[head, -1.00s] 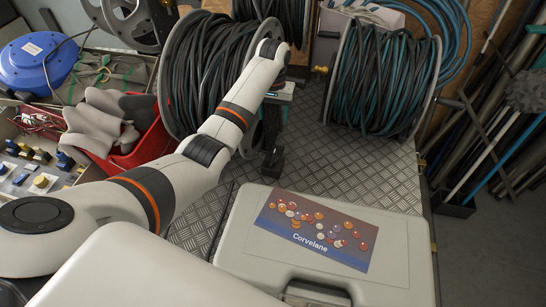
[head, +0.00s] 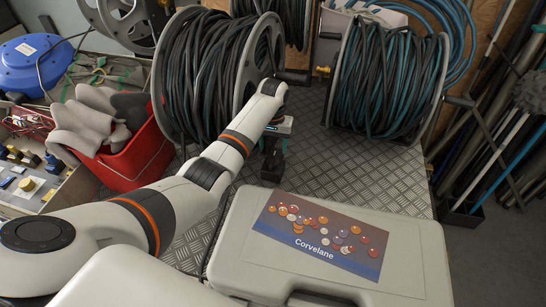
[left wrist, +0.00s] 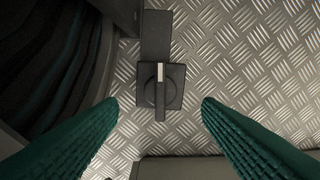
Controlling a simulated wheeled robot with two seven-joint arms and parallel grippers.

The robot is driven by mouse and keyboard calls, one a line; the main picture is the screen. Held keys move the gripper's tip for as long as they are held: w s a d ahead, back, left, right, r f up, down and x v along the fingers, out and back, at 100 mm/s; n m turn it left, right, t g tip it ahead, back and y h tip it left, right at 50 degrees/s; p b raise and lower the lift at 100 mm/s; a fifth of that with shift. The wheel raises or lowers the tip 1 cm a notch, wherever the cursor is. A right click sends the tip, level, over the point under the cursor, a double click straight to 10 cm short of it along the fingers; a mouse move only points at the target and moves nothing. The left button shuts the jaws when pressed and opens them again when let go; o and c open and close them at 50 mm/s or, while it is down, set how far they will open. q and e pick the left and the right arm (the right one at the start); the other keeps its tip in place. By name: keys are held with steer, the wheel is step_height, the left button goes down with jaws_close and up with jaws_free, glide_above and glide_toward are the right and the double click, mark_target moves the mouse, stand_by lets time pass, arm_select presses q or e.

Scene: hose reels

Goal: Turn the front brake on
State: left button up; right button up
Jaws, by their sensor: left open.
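The front hose reel (head: 205,85), wound with dark hose, stands at the upper middle of the head view. Its brake knob (left wrist: 162,84) shows in the left wrist view as a dark rotary handle with a white mark, on a dark bracket beside the reel. The handle points toward the bottom of that view. My left gripper (head: 272,160) is beside the reel's right flange. Its two green fingers are open, one on each side of the knob, with clear gaps and nothing held. In the head view my arm and gripper hide the knob. My right gripper is out of view.
A second reel (head: 388,80) with dark and teal hose stands at the back right. A grey Corvelane case (head: 400,265) lies in front. A red bin (head: 135,165) is at the left. Bare tread plate (head: 345,165) lies between the case and reels.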

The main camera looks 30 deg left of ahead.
mark_target(273, 159)
arm_select(q)
step_height(273, 159, down, 6)
steer(key=shift+r+b, duration=0.1)
steer(key=shift+b, duration=0.3)
steer(key=shift+c, duration=0.6)
steer(key=c, duration=0.9)
